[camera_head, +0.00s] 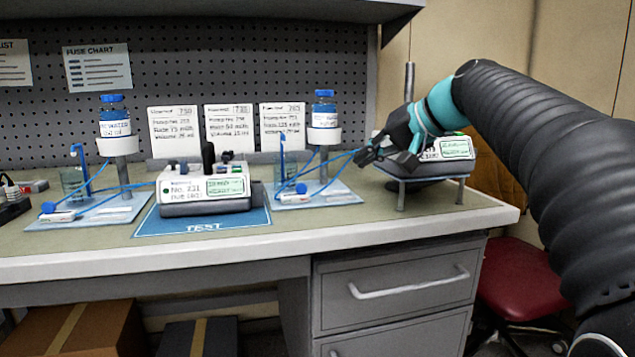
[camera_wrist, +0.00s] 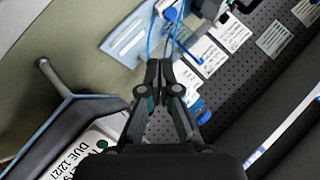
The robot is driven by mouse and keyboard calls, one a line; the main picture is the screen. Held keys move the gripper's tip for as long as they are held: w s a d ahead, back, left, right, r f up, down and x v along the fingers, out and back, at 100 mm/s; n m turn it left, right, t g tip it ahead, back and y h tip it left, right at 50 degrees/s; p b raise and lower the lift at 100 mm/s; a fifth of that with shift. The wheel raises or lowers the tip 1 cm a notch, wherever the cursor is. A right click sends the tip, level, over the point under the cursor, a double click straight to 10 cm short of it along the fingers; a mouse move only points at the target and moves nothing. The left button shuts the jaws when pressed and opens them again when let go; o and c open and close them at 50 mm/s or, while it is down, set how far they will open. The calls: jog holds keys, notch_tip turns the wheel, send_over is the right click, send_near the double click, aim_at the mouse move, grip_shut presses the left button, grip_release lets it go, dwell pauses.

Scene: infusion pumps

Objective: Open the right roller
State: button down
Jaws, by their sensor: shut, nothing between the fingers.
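The right roller clamp, a white body with a blue wheel (camera_head: 301,188), lies on the right light-blue plate (camera_head: 345,197), on the blue tubing below the right bottle. In the wrist view, what looks like this clamp (camera_wrist: 169,12) is at the top, beyond the fingertips. My gripper (camera_head: 363,157) is above and to the right of the right plate, in front of the raised pump, apart from the roller. In the wrist view its fingertips (camera_wrist: 158,66) meet with nothing between them.
A pump (camera_head: 205,186) sits on the blue test mat (camera_head: 160,222). Another pump (camera_head: 447,150) rests on a raised stand (camera_head: 462,190) under my wrist. The left plate (camera_head: 110,214) holds a matching clamp. The front table edge is clear.

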aim_at(301, 189)
jog(key=shift+w+a+r+y, duration=0.15)
jog(key=shift+w+r+y, duration=0.25)
jog(key=shift+w+r, duration=0.55)
jog(key=shift+w+f, duration=0.1)
jog(key=x, duration=1)
jog(key=shift+w+a+f, duration=0.1)
jog(key=shift+a+f, duration=0.05)
jog(key=shift+a, duration=0.05)
jog(key=shift+s+a+f+b, duration=0.3)
jog(key=shift+s+a+f, duration=0.1)
jog(key=shift+a+f, duration=0.35)
jog(key=shift+s+a+f, duration=0.1)
jog(key=shift+a+f, duration=0.3)
jog(key=shift+f, duration=0.1)
